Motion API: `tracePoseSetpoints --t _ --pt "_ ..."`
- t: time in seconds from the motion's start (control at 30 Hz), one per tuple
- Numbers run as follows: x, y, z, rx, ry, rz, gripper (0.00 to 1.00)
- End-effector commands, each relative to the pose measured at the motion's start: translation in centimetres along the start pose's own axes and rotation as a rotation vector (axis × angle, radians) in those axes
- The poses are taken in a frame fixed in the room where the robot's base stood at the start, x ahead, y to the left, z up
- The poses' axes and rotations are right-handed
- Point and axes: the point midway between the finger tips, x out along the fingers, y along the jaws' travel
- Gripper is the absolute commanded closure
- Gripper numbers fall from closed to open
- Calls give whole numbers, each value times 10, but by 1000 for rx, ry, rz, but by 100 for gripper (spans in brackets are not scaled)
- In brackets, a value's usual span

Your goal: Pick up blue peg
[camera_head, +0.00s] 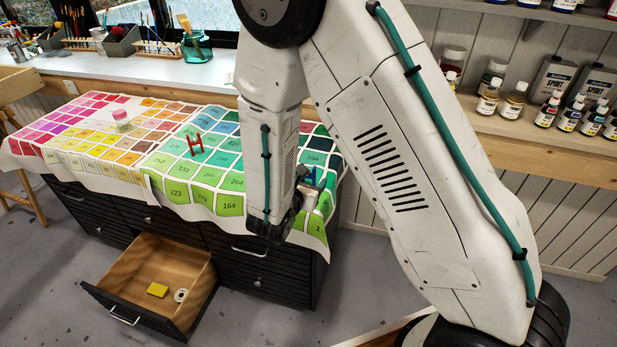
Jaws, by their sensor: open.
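A small blue shape (319,184), which may be the blue peg, shows just past my gripper at the right part of the cloth-covered cabinet top. It is mostly hidden by the gripper, and I cannot tell whether the two touch. My gripper (308,197) is open, low over the cabinet's right end. Its fingers are small and partly hidden behind my wrist.
A red H-shaped piece (194,144) stands on the colour-chart cloth (150,172), left of my arm. A pink-lidded jar (121,121) stands farther left. An open drawer (118,311) juts out below, holding a yellow block (157,290) and a white roll (180,295).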

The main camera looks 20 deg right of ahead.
Motion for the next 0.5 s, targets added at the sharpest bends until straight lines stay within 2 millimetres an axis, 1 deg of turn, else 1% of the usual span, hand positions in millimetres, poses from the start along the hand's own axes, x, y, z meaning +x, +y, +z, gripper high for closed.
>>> tracePoseSetpoints --t 0.03,0.13,0.27,0.5 --pt "-1 6 -11 -32 6 30 34" --pt "0 13 -22 -65 11 66 34" --pt "12 15 -26 -74 12 74 34" --pt "41 17 -24 -73 12 71 34"
